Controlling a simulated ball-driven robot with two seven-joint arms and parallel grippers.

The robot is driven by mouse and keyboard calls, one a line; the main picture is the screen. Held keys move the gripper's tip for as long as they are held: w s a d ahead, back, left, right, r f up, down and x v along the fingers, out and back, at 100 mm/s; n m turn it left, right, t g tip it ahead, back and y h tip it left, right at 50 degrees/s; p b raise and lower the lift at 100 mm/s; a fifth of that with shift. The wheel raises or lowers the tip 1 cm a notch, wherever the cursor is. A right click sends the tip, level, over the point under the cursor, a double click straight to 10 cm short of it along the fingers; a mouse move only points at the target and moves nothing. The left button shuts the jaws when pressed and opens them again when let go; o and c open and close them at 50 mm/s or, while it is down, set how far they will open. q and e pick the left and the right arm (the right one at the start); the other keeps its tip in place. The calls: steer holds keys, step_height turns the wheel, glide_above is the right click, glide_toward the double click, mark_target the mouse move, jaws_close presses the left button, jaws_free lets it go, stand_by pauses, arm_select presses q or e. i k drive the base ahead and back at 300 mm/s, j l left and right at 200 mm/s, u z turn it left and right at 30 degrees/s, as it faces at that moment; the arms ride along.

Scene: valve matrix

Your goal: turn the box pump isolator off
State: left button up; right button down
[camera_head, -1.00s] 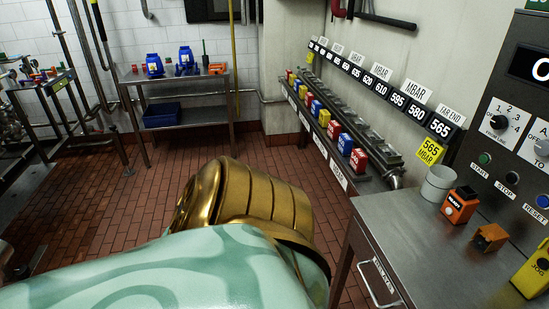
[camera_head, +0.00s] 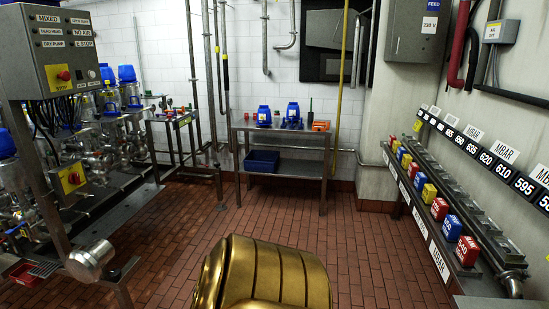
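On the left stands a grey control box (camera_head: 62,52) with labels such as "MIXED", "DRY PUMP" and "E STOP". It carries a yellow plate with a red knob (camera_head: 63,75). Lower down, a second grey box holds another yellow plate with a red knob (camera_head: 73,178). I cannot read a label that marks either one as the box pump isolator. A grey cabinet marked "FEED" and "230 V" (camera_head: 422,32) hangs at the upper right. Neither of my grippers is in view; only a gold part of my own body shows at the bottom.
Pumps with blue tops (camera_head: 128,75) and pipework fill the left. A steel table (camera_head: 255,128) stands at the back with a blue bin (camera_head: 262,160) on its lower shelf. A rail of coloured blocks (camera_head: 440,208) lines the right wall. The tiled floor (camera_head: 170,245) between is open.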

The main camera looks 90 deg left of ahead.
mark_target(74, 177)
steer(key=u, duration=3)
